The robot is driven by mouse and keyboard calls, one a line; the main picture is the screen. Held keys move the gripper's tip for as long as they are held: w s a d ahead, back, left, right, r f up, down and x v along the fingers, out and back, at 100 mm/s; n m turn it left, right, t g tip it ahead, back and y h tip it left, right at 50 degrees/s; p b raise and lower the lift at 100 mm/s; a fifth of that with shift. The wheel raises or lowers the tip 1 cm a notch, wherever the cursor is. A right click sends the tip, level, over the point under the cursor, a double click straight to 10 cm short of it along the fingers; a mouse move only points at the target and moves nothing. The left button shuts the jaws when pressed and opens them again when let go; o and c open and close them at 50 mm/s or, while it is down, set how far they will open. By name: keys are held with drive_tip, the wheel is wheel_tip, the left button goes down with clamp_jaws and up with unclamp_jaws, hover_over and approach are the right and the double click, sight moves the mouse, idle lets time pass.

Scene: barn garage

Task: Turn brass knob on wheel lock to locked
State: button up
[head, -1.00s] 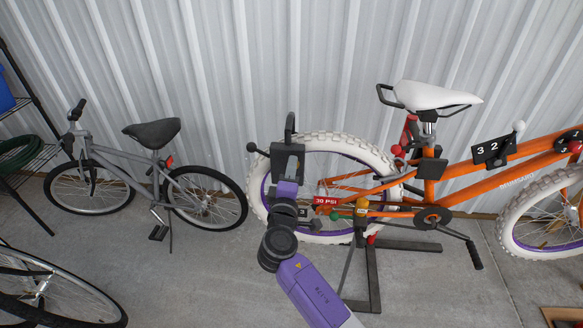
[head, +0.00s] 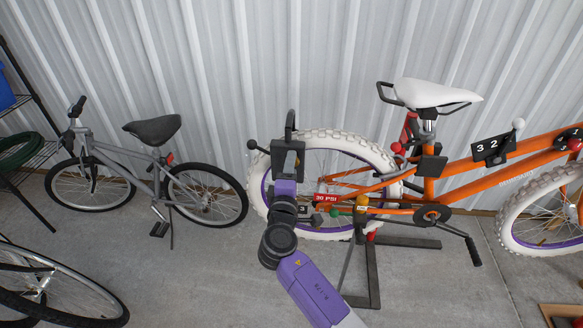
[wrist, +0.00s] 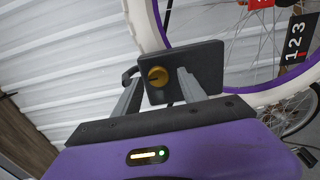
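The brass knob (wrist: 158,77) is a small round golden knob on the dark plate of the wheel lock (wrist: 205,62) in the wrist view. In the head view the dark wheel lock (head: 290,122) shows at the left side of the orange bike's rear wheel, partly covered by my arm's end. My gripper (wrist: 158,74) is open. Its two grey fingers stand apart on the left and right of the knob, with visible gaps, pointing at the plate. I cannot tell whether the fingertips touch the plate. The knob itself is hidden in the head view.
The orange bike (head: 500,178) has a white rear tire (head: 375,147) and stands on a dark stand (head: 372,275). A red 30 PSI tag (head: 327,198) is close right of my wrist. A grey bike (head: 155,175) stands left. Bare concrete lies between them.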

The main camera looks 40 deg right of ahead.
drive_tip(key=v, duration=0.7)
drive_tip(key=shift+s+a+b, duration=0.25)
drive_tip(key=shift+a+b, duration=0.05)
idle(0.5)
